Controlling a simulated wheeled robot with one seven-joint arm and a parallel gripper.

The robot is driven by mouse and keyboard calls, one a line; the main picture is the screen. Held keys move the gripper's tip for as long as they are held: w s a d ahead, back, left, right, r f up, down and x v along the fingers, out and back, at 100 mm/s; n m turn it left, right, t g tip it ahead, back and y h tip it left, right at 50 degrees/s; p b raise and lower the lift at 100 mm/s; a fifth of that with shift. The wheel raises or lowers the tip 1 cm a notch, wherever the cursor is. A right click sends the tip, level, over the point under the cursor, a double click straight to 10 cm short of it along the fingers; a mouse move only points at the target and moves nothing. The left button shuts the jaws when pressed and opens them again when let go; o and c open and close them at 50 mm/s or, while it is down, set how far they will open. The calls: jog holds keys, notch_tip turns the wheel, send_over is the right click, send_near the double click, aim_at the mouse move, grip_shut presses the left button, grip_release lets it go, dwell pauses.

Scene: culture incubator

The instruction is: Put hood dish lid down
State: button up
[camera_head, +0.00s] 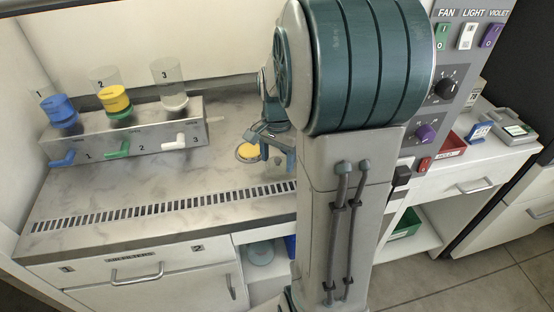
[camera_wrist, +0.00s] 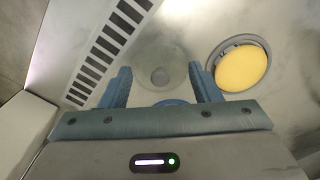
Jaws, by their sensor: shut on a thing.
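A dish with a yellow filling (camera_head: 248,152) sits on the hood's worktop, and it also shows at the right in the wrist view (camera_wrist: 243,68). A clear round lid (camera_wrist: 165,55) shows faintly between and beyond my fingers in the wrist view. My gripper (camera_wrist: 159,85) is shut on the lid, beside the dish and not over it. In the head view my gripper (camera_head: 275,143) is just right of the dish, low over the worktop. How far the lid is above the surface I cannot tell.
A slotted vent strip (camera_head: 170,205) runs along the worktop's front. A grey stand (camera_head: 130,135) with blue, yellow and clear-white containers and three taps stands at the left. A control panel (camera_head: 455,80) is at the right. The worktop left of the dish is clear.

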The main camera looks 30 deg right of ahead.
aim_at(277, 159)
jog(key=shift+f, duration=0.6)
jog(key=o, duration=0.9)
jog(key=shift+f, duration=0.15)
jog(key=shift+o, duration=0.2)
notch_tip(277, 159, up, 8)
jog(key=shift+f+p, duration=0.25)
jog(key=shift+p, duration=0.1)
jog(key=s+a+n+t, duration=0.2)
jog(key=s+a+n, duration=1)
jog(key=shift+a, duration=0.15)
